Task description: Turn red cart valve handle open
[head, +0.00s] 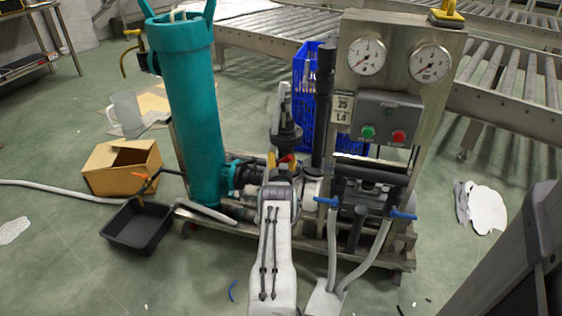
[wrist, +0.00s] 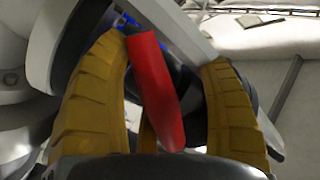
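The red valve handle (wrist: 157,95) is large in the wrist view and slants from upper left to lower right. My gripper (wrist: 166,48) has its two yellow fingers apart, one on each side of the handle. The handle's upper end is close to the left finger; whether they touch I cannot tell. A gap shows between the handle and the right finger. In the head view the red handle (head: 287,158) is a small patch at the end of my arm, on the cart's piping. My arm and gripper hide most of the valve there.
The cart carries a teal cylinder (head: 192,110), a panel with gauges and a button box (head: 385,118), and blue-handled valves (head: 403,215). A black tray (head: 138,226) and a cardboard box (head: 122,167) lie on the floor at left. A blue crate (head: 308,85) and roller conveyors (head: 500,75) stand behind.

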